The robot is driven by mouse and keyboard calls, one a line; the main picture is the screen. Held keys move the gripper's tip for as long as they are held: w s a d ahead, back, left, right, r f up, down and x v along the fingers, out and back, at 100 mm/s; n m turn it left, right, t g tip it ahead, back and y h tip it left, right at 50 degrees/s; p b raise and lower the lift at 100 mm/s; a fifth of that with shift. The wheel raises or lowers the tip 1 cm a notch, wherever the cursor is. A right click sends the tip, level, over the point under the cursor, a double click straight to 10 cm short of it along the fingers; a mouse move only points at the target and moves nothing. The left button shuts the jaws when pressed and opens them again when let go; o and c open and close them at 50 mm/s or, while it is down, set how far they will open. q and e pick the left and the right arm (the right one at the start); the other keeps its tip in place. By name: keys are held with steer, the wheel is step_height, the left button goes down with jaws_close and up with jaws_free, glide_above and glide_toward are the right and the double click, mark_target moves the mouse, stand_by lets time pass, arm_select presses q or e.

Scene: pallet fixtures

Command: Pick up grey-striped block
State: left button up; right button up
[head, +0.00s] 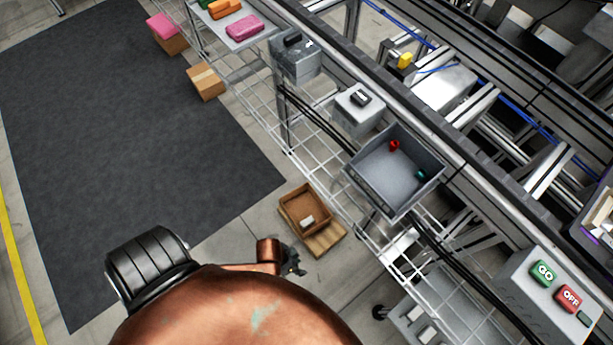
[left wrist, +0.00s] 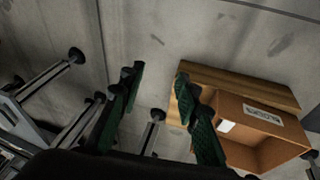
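A small pale block (head: 307,221) lies in an open brown box (head: 290,207) on the floor. It also shows as a whitish patch in the left wrist view (left wrist: 226,126); it is too small to tell whether it has grey stripes. My left gripper (head: 293,262) is to the lower left of the box in the head view. In the left wrist view my left gripper (left wrist: 160,74) has its dark green fingers apart with nothing between them. Its right finger overlaps the box's left side in that view. My right gripper is not in view.
The box rests on a wooden pallet (head: 329,240) beside a white wire rack (head: 324,180). A dark mat (head: 130,130) lies clear at left.

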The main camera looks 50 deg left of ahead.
arm_select(q)
steer(key=w+a+f+y, duration=0.1)
steer(key=w+a+f, duration=0.2)
steer(key=w+a, duration=0.45)
steer(key=y+p, duration=0.1)
glide_toward(307, 221)
steer(key=s+d+f, duration=0.1)
steer(key=s, duration=0.1)
steer(key=f, duration=0.1)
steer(key=w+f+b, duration=0.1)
steer(key=f, duration=0.1)
steer(key=shift+w+a+f+t+b, duration=0.1)
steer(key=shift+w+a+t+b, duration=0.2)
steer(key=shift+t, duration=0.1)
steer(key=shift+f, duration=0.1)
steer(key=b+x, duration=0.4)
steer(key=shift+w+f, duration=0.2)
steer(key=shift+w, duration=0.3)
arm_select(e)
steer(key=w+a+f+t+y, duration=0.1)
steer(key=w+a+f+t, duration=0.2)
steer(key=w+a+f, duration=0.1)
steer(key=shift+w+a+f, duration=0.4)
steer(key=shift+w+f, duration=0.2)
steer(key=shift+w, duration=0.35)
arm_select(q)
steer(key=shift+c, duration=0.5)
